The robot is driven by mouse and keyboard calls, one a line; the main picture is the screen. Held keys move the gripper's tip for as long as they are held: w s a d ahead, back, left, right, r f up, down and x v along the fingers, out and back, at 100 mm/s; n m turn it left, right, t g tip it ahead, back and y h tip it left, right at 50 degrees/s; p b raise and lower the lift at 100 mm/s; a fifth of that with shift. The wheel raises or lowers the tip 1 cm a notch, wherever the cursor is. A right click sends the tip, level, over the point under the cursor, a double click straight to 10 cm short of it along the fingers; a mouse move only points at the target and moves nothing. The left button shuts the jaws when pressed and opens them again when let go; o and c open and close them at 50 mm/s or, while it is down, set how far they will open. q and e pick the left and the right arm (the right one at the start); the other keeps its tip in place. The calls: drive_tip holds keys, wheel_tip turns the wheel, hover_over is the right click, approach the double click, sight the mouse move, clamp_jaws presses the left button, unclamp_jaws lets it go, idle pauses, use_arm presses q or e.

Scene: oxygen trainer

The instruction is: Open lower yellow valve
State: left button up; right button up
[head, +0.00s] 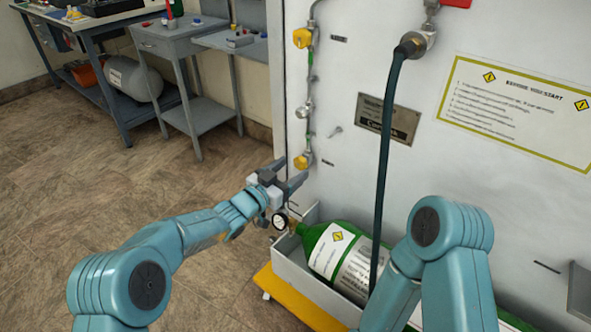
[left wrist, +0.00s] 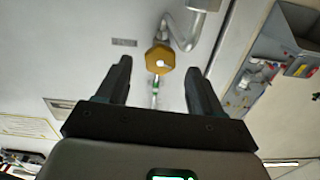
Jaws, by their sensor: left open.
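The lower yellow valve (head: 303,162) is on the pipe down the left side of the white panel. My left gripper (head: 288,171) is open and empty, its fingertips close in front of this valve. In the left wrist view the yellow valve (left wrist: 160,58) lies between the lines of the two fingers, at about the level of their tips. I cannot tell whether the fingers touch it. The upper yellow valve (head: 302,38) is higher on the same pipe. My right arm shows at the lower right of the head view, but its gripper is not visible.
A green cylinder (head: 322,247) with a gauge (head: 280,221) lies in a grey tray (head: 310,285) below the left gripper. A dark hose (head: 384,170) hangs down the panel. Grey tables (head: 165,42) stand at the back left. The floor at left is clear.

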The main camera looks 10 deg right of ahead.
use_arm(q)
drive_tip(key=shift+x, duration=1.05)
drive_tip(key=c, duration=1.1)
drive_tip(key=shift+o, duration=0.2)
drive_tip(key=shift+r, duration=0.1)
drive_tip(key=shift+r+n+p, duration=0.1)
drive_tip(key=shift+n+p, duration=0.85)
drive_tip(key=shift+n, duration=0.25)
drive_tip(key=shift+a+n+p, duration=0.1)
drive_tip(key=shift+n+p, duration=0.7)
drive_tip(key=shift+n, duration=1.4)
